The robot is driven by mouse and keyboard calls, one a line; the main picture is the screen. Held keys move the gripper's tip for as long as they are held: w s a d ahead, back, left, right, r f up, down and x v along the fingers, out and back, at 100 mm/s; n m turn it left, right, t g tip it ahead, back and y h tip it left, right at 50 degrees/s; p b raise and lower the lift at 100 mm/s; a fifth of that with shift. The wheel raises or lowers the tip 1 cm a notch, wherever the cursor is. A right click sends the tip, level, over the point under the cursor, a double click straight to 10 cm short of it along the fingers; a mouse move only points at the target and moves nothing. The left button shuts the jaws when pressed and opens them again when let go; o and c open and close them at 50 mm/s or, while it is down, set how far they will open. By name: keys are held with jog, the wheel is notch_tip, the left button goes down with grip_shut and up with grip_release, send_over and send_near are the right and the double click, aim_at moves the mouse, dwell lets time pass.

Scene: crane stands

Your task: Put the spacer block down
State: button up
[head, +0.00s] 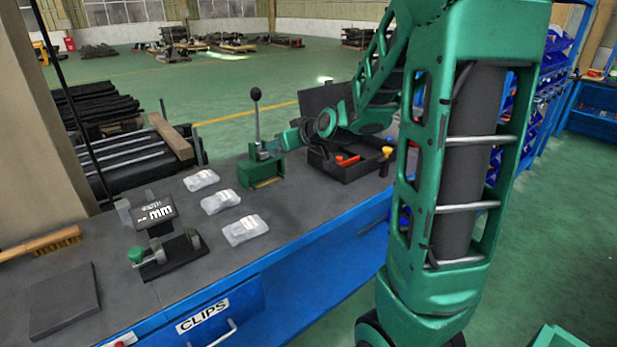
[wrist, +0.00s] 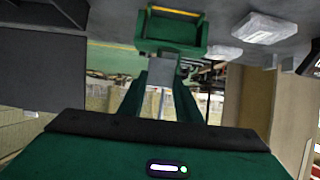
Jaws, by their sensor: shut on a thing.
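My gripper (head: 285,139) reaches in over the bench beside the green lever device. It also shows in the wrist view (wrist: 164,74), with its two green fingers shut on a small grey piece, the spacer block (wrist: 155,102). The block is held between the fingers, in the air. I cannot make it out in the head view. The green device (head: 260,170) stands on the bench with a black-knobbed lever upright; it shows in the wrist view (wrist: 170,30) just beyond the fingertips. I cannot tell whether the block touches it.
An open black toolbox (head: 349,168) with red and yellow tools stands right of the device. Several clear packs (head: 220,200) lie to its left. A digital gauge (head: 153,214), a small clamp fixture (head: 165,256), a dark plate (head: 65,300) and a brush (head: 40,244) occupy the bench's left.

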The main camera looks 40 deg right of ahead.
jog(key=d+f, duration=0.2)
jog(key=d, duration=0.1)
jog(key=d+f, duration=0.2)
jog(key=d, duration=0.2)
jog(key=d+f, duration=0.3)
jog(key=d, duration=0.1)
jog(key=shift+s+d, duration=0.2)
jog(key=shift+s, duration=0.05)
jog(key=shift+f, duration=1.95)
jog(key=shift+f, duration=0.1)
jog(key=o, duration=1.1)
